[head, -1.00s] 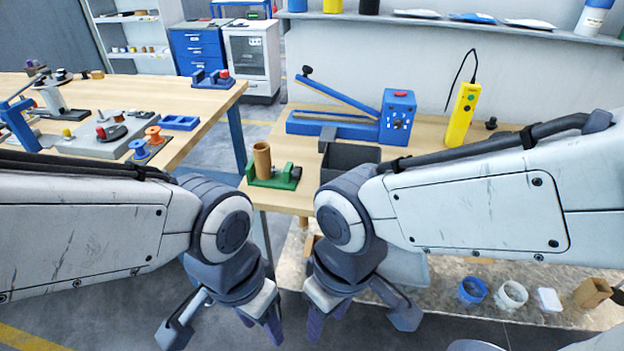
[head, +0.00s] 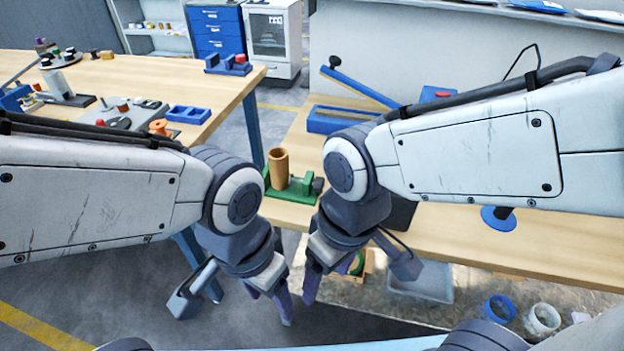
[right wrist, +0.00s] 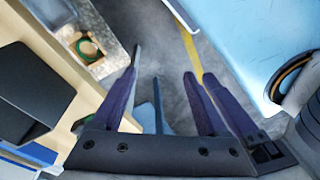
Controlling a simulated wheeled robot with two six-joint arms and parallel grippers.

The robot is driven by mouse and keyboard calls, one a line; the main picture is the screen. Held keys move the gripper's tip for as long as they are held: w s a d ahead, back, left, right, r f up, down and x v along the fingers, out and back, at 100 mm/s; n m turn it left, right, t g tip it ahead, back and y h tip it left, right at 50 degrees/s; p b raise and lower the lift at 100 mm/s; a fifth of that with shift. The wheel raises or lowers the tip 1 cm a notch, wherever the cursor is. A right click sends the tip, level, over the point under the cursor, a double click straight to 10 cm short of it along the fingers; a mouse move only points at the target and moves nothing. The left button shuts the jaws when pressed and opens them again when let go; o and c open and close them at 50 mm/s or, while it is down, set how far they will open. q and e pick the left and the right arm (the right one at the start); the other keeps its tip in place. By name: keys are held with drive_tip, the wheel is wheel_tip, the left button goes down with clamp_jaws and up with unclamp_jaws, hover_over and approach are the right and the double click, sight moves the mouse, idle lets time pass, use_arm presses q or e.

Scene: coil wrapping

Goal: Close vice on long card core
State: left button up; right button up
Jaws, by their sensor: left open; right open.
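The long card core (head: 279,168), a brown tube, stands upright in the green vice (head: 289,196) near the left end of the right-hand bench. The vice has a dark knob (head: 318,185) at its right end. Whether the jaw touches the core cannot be told. My left gripper (head: 268,306) hangs open and empty in front of the bench, below the vice. My right gripper (head: 331,286) is also open and empty, just right of it. Its spread fingers (right wrist: 163,75) show in the right wrist view with nothing between them.
A blue lever device (head: 345,118) stands behind the vice, partly hidden by my right arm. The left bench (head: 215,95) holds a blue tray (head: 188,114) and small tools. A floor gap separates the benches. Blue and white rings (head: 499,308) lie on the lower shelf.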

drive_tip(key=w+n+t+y+b, duration=0.1)
drive_tip(key=w+n+b, duration=0.3)
drive_tip(key=w, duration=1)
drive_tip(key=n+t+y+b, duration=0.1)
drive_tip(key=n+t+b, duration=0.1)
drive_tip(key=b, duration=0.2)
approach(319, 185)
drive_tip(key=shift+n, duration=0.3)
drive_tip(key=x, duration=0.3)
drive_tip(key=b+x, duration=0.1)
drive_tip(key=x, duration=0.2)
drive_tip(key=w+d+x, duration=0.1)
drive_tip(key=x, duration=0.2)
drive_tip(key=shift+f, duration=0.4)
